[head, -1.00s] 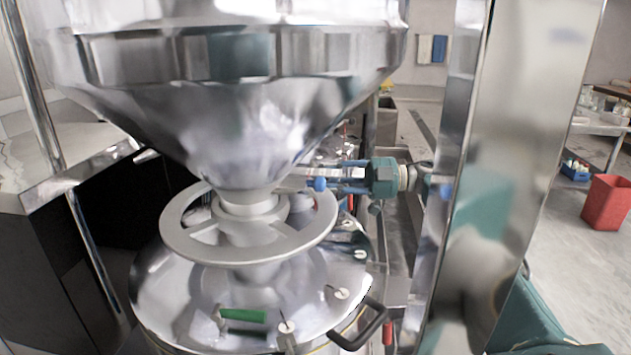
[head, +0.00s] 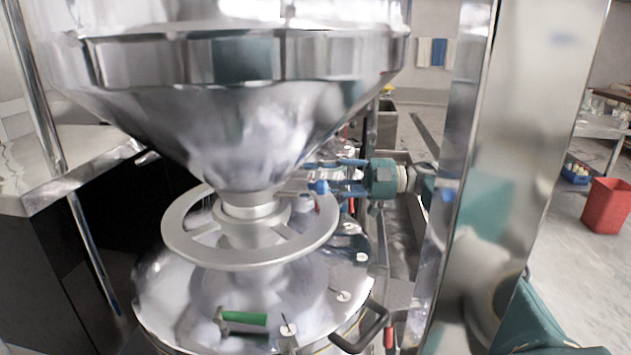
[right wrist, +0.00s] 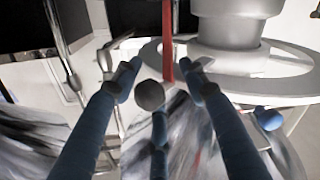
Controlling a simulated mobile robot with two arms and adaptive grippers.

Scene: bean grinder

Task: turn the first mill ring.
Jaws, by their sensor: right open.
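The first mill ring (head: 180,240) is a flat grey wheel with spokes, level around the neck below a shiny steel hopper (head: 240,130). My right gripper (head: 318,180) reaches in from the right, at the ring's far right side. Its blue fingers are open. In the right wrist view the ring (right wrist: 275,90) lies at the right, and its near rim shows between and behind the spread fingers of the gripper (right wrist: 162,75). I cannot tell whether a finger touches the rim. My left gripper is not in view.
A round steel lid (head: 190,300) with a green handle (head: 243,318) and a black side handle (head: 368,332) lies below the ring. A tall steel post (head: 465,150) stands at the right. A red bin (head: 606,205) is on the floor farther right.

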